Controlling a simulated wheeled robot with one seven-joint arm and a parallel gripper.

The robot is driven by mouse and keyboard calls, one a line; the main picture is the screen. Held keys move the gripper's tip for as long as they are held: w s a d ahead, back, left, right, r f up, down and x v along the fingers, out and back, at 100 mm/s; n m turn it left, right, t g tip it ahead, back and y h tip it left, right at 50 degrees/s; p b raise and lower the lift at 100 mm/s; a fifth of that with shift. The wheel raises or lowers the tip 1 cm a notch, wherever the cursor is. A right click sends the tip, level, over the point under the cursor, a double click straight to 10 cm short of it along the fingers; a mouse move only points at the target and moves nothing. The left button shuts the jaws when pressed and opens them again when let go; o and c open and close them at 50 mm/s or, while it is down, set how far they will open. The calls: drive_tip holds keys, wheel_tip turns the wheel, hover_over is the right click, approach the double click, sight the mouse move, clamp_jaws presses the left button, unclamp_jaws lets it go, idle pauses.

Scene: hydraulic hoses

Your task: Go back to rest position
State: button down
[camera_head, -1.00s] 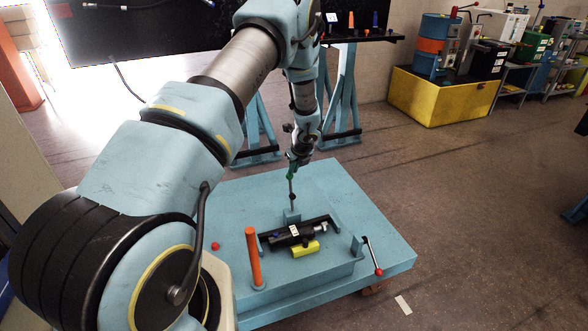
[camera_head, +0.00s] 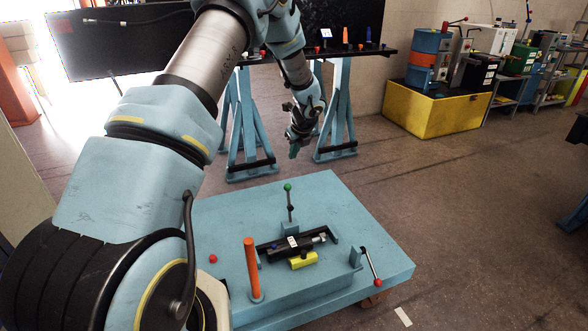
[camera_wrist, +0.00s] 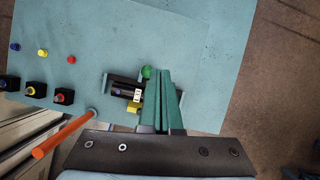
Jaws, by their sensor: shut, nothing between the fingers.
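My gripper (camera_head: 295,150) hangs above the far edge of the blue table (camera_head: 380,270), clear of everything on it. In the wrist view its green fingers (camera_wrist: 165,100) are together with nothing between them. A lever with a green ball knob (camera_head: 288,187) stands upright on the table below my gripper. The green knob also shows beside the fingers in the wrist view (camera_wrist: 147,72). In front of the lever a black cylinder (camera_head: 290,245) lies in a holder, with a yellow block (camera_head: 302,260) beside it.
An orange post (camera_head: 254,270) and a lever with a red knob (camera_head: 372,268) stand on the table. Behind is a black-topped bench (camera_head: 335,110) with small tools. A yellow bin (camera_head: 435,105) stands at the back right.

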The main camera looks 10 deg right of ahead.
drive_tip(key=shift+w+r, duration=0.15)
drive_tip(key=shift+r, duration=0.3)
drive_tip(key=shift+a, duration=0.1)
drive_tip(key=s+a+r+n+g, duration=0.1)
drive_tip(key=s+a+r+n, duration=0.2)
drive_tip(key=a+n, duration=0.2)
drive_tip(key=s+a+r+n, duration=0.3)
drive_tip(key=a+r+n, duration=0.1)
drive_tip(key=a, duration=0.2)
drive_tip(key=s+a+r+n+g, duration=0.1)
drive_tip(key=s+a+r+n, duration=0.2)
drive_tip(key=s+a+n, duration=0.5)
drive_tip(key=s+a+r+n+g+h, duration=0.1)
drive_tip(key=s+a+r+n, duration=0.2)
drive_tip(key=s+a+n, duration=0.4)
drive_tip(key=s+n, duration=0.7)
drive_tip(key=s, duration=0.1)
drive_tip(key=shift+a+r+n, duration=0.3)
drive_tip(key=shift+a+r, duration=0.1)
